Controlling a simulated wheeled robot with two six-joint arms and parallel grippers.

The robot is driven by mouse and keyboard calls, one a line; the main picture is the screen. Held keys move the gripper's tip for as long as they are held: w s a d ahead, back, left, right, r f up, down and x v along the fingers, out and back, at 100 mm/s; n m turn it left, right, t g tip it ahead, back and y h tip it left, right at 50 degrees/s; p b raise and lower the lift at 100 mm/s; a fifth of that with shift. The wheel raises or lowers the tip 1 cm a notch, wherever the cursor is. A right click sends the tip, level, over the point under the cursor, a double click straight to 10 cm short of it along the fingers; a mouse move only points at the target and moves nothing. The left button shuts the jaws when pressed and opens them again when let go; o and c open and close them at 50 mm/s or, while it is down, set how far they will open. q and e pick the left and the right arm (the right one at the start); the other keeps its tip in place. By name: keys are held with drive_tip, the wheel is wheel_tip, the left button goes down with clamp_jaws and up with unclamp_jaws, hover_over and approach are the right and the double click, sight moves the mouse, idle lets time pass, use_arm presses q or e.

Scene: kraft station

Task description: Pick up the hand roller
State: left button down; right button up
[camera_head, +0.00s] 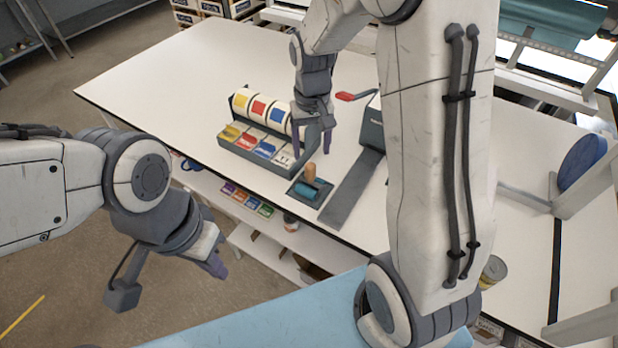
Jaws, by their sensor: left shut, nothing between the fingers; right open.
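The hand roller (310,174) has a wooden handle that stands up and a teal roller at its foot. It rests on a small dark tray (297,195) near the front edge of the white table. My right gripper (312,153) is open with its fingers pointing down, just behind the handle in the picture. I see no contact with the roller, and the exact gap is hard to judge. My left gripper (217,268) is shut and empty, low in front of the table, away from the roller.
A dispenser with colored label rolls (268,143) stands left of my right gripper. The table's left part (165,80) is clear. My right arm hides part of the table.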

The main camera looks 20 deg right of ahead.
sight(311, 165)
drive_tip(key=shift+f, duration=0.95)
drive_tip(key=shift+f+p, duration=0.55)
drive_tip(key=shift+f, duration=0.05)
wheel_tip(311, 165, down, 3)
drive_tip(key=shift+w+f+p, duration=0.15)
drive_tip(key=shift+f+p, duration=0.05)
drive_tip(key=shift+p, duration=0.4)
drive_tip(key=shift+f, duration=0.4)
clamp_jaws()
